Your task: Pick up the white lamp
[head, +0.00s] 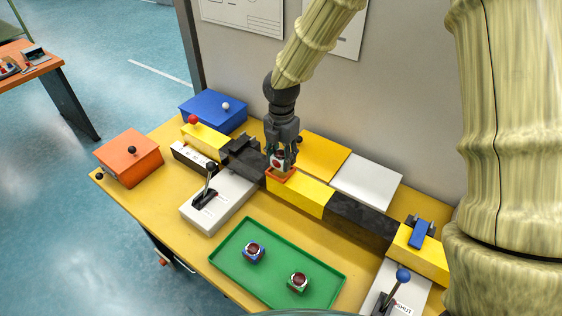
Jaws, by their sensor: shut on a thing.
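The white lamp (278,161) is a small white block with a dark red round face. My gripper (283,158) points down over the middle of the yellow table (168,205) and is shut on the lamp. The lamp is at an orange square socket (284,178) on the yellow and black beam. I cannot tell whether the lamp touches the socket. The fingers hide part of the lamp.
A green tray (231,275) at the front holds a blue lamp (253,252) and a green lamp (298,281). Lever boxes (228,205) stand left and front right (413,298). Blue (212,110), orange (127,155), yellow (324,155) and white (367,181) boxes line the table.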

